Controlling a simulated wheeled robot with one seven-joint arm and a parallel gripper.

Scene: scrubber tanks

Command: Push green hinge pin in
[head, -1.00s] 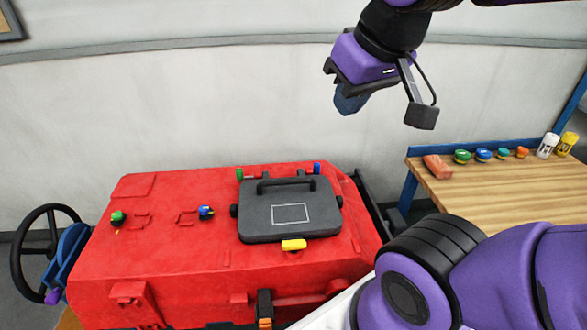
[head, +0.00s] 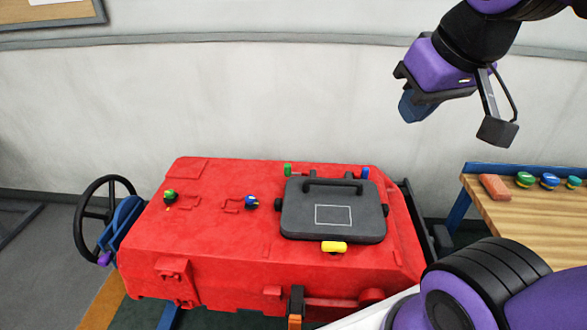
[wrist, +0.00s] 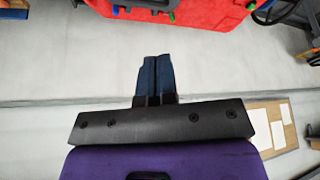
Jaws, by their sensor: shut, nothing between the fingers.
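The green hinge pin (head: 288,170) sticks up at the back left corner of the dark grey lid (head: 333,221) on the red tank (head: 230,220). A blue pin (head: 365,173) stands at the lid's back right corner. How deep the green pin sits cannot be told. My gripper (head: 412,108) hangs in the air above and to the right of the tank, clear of it. In the wrist view its blue fingers (wrist: 155,72) are together and empty. A green piece (wrist: 171,16) shows at the tank's edge there.
A yellow latch (head: 334,247) is at the lid's front edge. Green (head: 169,196) and blue (head: 251,202) knobs stand on the tank's left part. A black handwheel (head: 105,218) is at left. A wooden bench (head: 530,210) with several caps is at right.

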